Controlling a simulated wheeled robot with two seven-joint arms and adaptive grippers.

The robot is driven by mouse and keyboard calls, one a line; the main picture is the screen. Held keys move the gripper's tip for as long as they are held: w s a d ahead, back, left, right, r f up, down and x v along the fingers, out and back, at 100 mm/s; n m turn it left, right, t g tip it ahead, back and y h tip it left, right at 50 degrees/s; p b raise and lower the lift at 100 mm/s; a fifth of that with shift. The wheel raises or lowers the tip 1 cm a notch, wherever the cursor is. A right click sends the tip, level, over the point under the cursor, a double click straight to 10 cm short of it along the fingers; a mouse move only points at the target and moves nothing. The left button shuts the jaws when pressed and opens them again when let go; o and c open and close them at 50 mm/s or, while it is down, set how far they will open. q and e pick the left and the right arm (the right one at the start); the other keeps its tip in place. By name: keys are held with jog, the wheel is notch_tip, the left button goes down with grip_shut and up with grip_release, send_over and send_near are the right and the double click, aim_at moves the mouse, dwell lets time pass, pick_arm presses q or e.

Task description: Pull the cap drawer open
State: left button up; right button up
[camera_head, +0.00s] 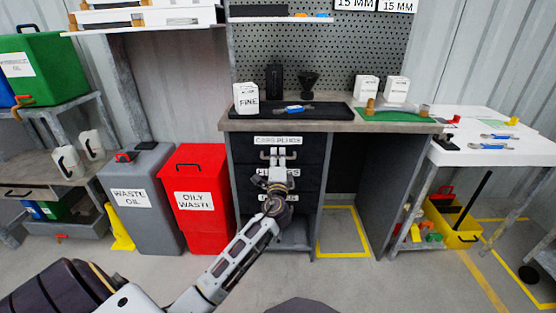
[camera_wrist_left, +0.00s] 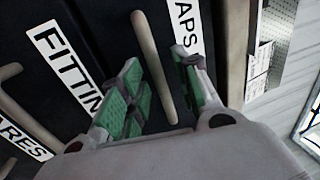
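The cap drawer (camera_head: 313,143) is the top black drawer of the bench, with a white label that reads "CAPS PLUGS" (camera_head: 277,140). Its front looks level with the drawers below. My left gripper (camera_head: 278,157) is in front of it, at the handle, and hides part of the handle. In the left wrist view the left gripper (camera_wrist_left: 160,78) is open, with green pads. The pale bar handle (camera_wrist_left: 152,65) runs between its two fingers, and a gap seems to show on both sides. The "CAPS" label (camera_wrist_left: 187,22) is beside the right finger. My right gripper is not in view.
The fittings drawer, with its label (camera_wrist_left: 62,65), lies below. A red oily waste bin (camera_head: 203,155) and a grey waste oil bin (camera_head: 140,180) stand left of the bench (camera_head: 345,126). The floor in front of the bench is mostly clear.

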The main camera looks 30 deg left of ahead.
pick_arm(q)
jog(key=shift+c, duration=0.5)
grip_shut()
jog(key=shift+s, duration=0.15)
